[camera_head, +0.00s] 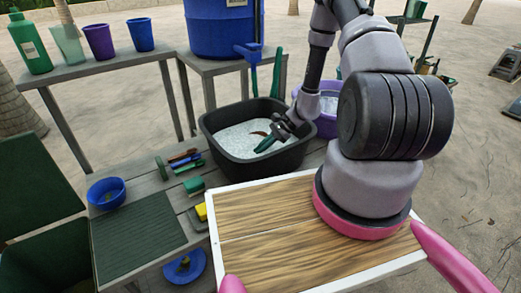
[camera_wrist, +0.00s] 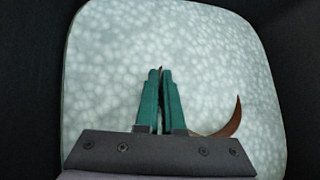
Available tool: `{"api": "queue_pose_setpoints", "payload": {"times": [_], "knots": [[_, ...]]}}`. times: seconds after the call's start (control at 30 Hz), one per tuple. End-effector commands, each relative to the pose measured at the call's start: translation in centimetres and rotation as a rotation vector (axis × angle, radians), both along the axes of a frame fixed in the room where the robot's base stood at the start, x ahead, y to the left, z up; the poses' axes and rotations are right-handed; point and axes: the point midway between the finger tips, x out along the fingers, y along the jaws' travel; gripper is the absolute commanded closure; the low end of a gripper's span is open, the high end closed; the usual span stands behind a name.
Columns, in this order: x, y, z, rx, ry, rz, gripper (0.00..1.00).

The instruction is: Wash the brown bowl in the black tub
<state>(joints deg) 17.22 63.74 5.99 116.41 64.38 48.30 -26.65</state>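The black tub (camera_head: 213,140) stands on the slatted bench and holds pale, bubbly water (camera_head: 235,140). The brown bowl (camera_head: 258,133) is mostly hidden under the water. In the wrist view its curved brown rim (camera_wrist: 236,118) breaks the surface right of my fingers, and a thin brown edge shows between the fingertips. My gripper (camera_head: 265,145) reaches down into the tub; its green fingers (camera_wrist: 161,72) are nearly together, pinching that brown edge. The rest of the bowl cannot be seen.
A purple basin (camera_head: 327,122) stands right behind the tub. A blue bowl (camera_head: 106,193), a dark ribbed mat (camera_head: 135,240), brushes and sponges lie to the left. A wooden board with a white edge (camera_head: 260,235) is in front. A blue barrel (camera_head: 220,30) stands behind.

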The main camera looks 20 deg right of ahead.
Motion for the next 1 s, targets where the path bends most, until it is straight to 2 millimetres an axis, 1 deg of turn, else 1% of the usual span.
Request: {"api": "queue_pose_setpoints", "payload": {"times": [0.1, 0.33, 0.47, 0.7, 0.77, 0.87, 1.0], "knots": [[0.0, 0.2, 0.1, 0.001, -0.001, 0.001, 1.00], [0.1, 1.3, 0.1, 0.001, -0.001, -0.001, 1.00], [0.1, 0.9, 0.1, 0.001, -0.001, -0.002, 1.00], [0.0, -1.0, 0.1, -0.001, -0.001, -0.001, 1.00], [0.0, -1.2, 0.1, 0.000, -0.001, -0.001, 1.00], [0.0, -1.2, 0.1, 0.001, 0.000, 0.000, 1.00], [0.0, -0.4, 0.1, 0.001, 0.000, 0.002, 1.00]]}}
